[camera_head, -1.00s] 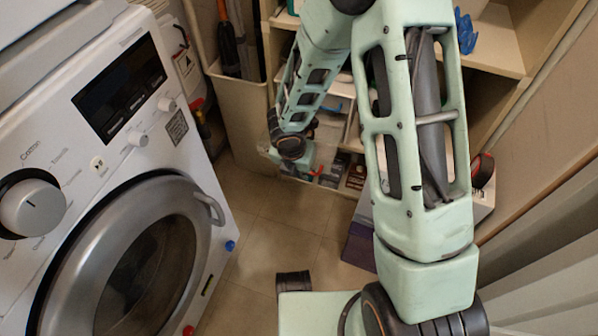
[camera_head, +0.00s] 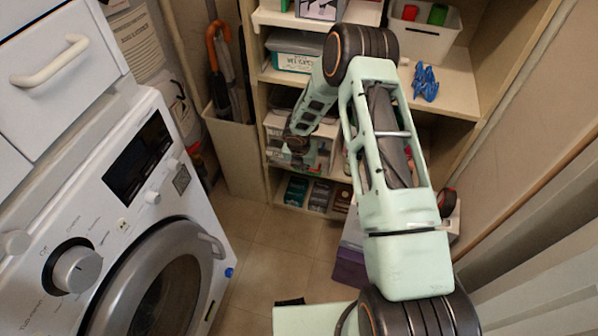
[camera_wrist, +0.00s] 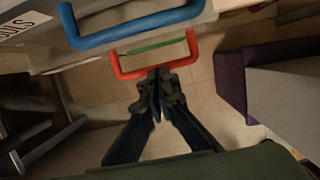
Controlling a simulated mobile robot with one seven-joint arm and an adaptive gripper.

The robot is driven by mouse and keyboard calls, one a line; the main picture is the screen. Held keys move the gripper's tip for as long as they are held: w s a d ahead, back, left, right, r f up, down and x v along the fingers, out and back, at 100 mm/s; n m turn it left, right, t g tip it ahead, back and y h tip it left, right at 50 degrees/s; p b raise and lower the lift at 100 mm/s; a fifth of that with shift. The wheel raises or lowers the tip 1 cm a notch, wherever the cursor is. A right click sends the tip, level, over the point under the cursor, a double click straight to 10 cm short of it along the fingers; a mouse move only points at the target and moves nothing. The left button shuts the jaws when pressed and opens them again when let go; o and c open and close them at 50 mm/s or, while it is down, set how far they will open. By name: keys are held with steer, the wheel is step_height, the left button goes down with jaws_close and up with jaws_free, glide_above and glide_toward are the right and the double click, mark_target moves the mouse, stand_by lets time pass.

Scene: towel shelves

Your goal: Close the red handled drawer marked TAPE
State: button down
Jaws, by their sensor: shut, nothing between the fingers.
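In the wrist view a red handle (camera_wrist: 128,74) sits just beyond my gripper (camera_wrist: 158,76). The two fingers are closed together and their tips overlap the handle's bar; I cannot tell whether they touch it. A green strip (camera_wrist: 150,47) shows behind the bar. A blue handle (camera_wrist: 135,27) is above it in the picture, beside a partly cut-off label (camera_wrist: 20,25). No TAPE label is readable, and how far the drawer stands out is unclear. In the head view my arm hides much of the drawer unit (camera_head: 275,122).
A washing machine (camera_head: 150,200) stands at left and a wall at right. A tall bin with umbrellas (camera_head: 232,150) is beside the shelves. Small boxes (camera_head: 320,195) line the low shelf. A purple box (camera_head: 350,262) is on the floor, also in the wrist view (camera_wrist: 232,85). Floor between is open.

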steer(key=shift+w+d+p, duration=0.3)
steer(key=shift+w+p, duration=0.1)
steer(key=shift+w, duration=0.45)
steer(key=shift+w+d+p, duration=0.3)
steer(key=shift+w+p, duration=0.1)
steer(key=shift+w, duration=0.4)
